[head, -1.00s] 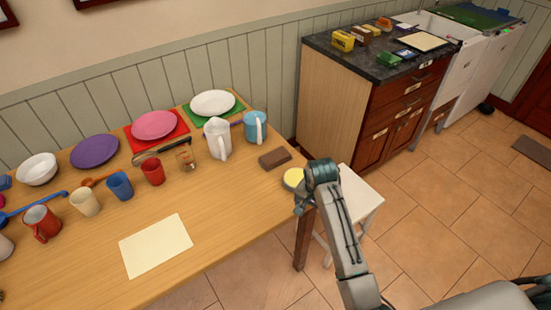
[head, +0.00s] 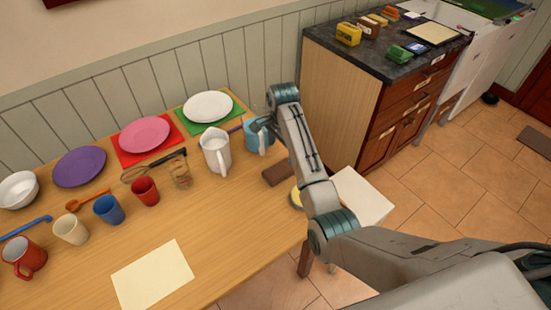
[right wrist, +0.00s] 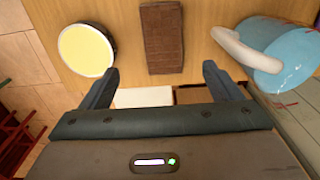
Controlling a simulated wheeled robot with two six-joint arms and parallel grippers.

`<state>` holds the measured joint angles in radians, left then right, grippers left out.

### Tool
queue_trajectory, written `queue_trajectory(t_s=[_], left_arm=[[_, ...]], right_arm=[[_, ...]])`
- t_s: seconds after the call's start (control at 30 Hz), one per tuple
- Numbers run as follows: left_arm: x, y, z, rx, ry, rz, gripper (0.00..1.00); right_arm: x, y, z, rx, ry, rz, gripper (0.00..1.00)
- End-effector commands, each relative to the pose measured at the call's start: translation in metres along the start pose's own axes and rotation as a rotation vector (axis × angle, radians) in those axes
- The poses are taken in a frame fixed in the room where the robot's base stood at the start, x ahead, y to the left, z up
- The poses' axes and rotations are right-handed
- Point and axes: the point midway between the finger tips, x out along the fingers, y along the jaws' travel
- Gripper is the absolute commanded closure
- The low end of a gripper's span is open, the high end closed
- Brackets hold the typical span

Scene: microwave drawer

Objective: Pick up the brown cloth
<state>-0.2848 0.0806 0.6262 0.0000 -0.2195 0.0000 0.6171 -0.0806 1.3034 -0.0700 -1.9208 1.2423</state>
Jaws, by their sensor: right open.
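The brown cloth (head: 277,174) is a small folded rectangle lying on the wooden table near its right end. In the right wrist view the cloth (right wrist: 163,48) lies ahead of my right gripper (right wrist: 160,70), between the lines of its two fingers. The fingers are spread apart with nothing between them. My left gripper is not in view.
A blue mug (right wrist: 272,50) stands right of the cloth in the wrist view, and a yellow-topped round thing (right wrist: 87,50) stands left. A white pitcher (head: 215,155) is close by. A white stool (head: 362,195) stands beyond the table edge. The table's front middle is mostly clear.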

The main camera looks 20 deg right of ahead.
Motion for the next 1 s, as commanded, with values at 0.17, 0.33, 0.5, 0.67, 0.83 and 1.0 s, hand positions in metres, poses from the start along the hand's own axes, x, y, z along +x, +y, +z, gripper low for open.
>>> queue_trajectory(t_s=[0.17, 0.33, 0.5, 0.67, 0.83, 1.0], left_arm=[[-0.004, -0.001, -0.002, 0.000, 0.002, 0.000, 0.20], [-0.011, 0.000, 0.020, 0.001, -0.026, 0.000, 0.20], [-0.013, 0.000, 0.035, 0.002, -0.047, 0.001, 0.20], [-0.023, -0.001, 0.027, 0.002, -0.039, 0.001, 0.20], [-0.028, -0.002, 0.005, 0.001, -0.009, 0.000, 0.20], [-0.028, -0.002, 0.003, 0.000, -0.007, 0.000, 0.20]], right_arm=[[0.014, 0.000, 0.001, 0.003, -0.002, 0.005, 0.15], [0.041, -0.001, 0.001, 0.003, -0.001, 0.004, 0.15], [0.055, -0.001, 0.001, 0.003, -0.001, 0.002, 0.15], [0.071, 0.000, 0.005, 0.003, -0.002, 0.005, 0.15], [0.098, 0.000, 0.007, 0.003, -0.001, 0.003, 0.15], [0.107, 0.000, 0.007, 0.003, 0.000, 0.001, 0.15]])
